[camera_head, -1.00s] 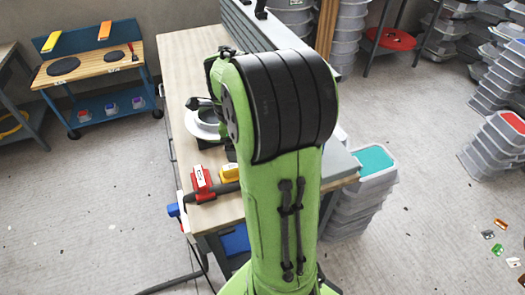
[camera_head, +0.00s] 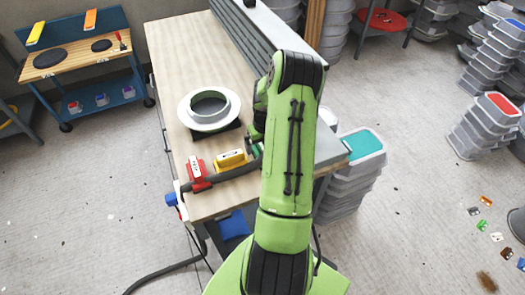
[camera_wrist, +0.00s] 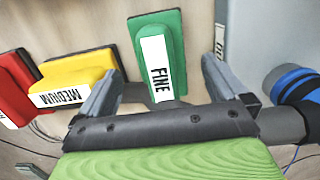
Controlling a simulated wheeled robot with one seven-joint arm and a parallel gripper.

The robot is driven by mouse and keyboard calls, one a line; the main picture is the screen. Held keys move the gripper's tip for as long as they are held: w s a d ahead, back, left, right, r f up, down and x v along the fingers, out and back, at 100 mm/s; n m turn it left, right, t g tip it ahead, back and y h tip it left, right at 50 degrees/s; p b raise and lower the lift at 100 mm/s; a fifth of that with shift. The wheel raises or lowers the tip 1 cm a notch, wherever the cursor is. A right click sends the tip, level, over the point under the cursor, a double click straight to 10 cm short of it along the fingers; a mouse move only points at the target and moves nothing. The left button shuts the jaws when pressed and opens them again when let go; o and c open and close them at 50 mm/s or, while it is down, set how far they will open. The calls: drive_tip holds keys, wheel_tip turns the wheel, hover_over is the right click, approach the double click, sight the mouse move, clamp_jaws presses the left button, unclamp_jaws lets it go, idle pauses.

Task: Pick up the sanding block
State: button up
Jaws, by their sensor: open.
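Three sanding blocks lie in a row on the workbench. The red block (camera_head: 197,174) and the yellow block (camera_head: 231,158) show in the head view, where only a sliver of the green block (camera_head: 256,150) shows beside my arm. In the wrist view the green block (camera_wrist: 160,50) has a white label reading FINE, with the yellow block (camera_wrist: 75,70) marked MEDIUM to its left and the red block (camera_wrist: 14,85) at the far left. My gripper (camera_wrist: 161,72) is open, its fingers on either side of the green block, apart from it in the picture. My arm hides the gripper in the head view.
A white ring-shaped mould (camera_head: 208,105) sits on the bench (camera_head: 175,60) behind the blocks. A grey panel (camera_wrist: 265,35) is right of the green block, and a blue-and-black cylindrical thing (camera_wrist: 295,88) is at the far right. Stacked grey tubs (camera_head: 350,185) stand beside the bench.

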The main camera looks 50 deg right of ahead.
sight(257, 149)
drive_tip(key=f, duration=0.4)
drive_tip(key=shift+w+d, duration=0.2)
drive_tip(key=shift+r, duration=0.1)
drive_tip(key=c, duration=1.2)
drive_tip(key=shift+c, duration=0.2)
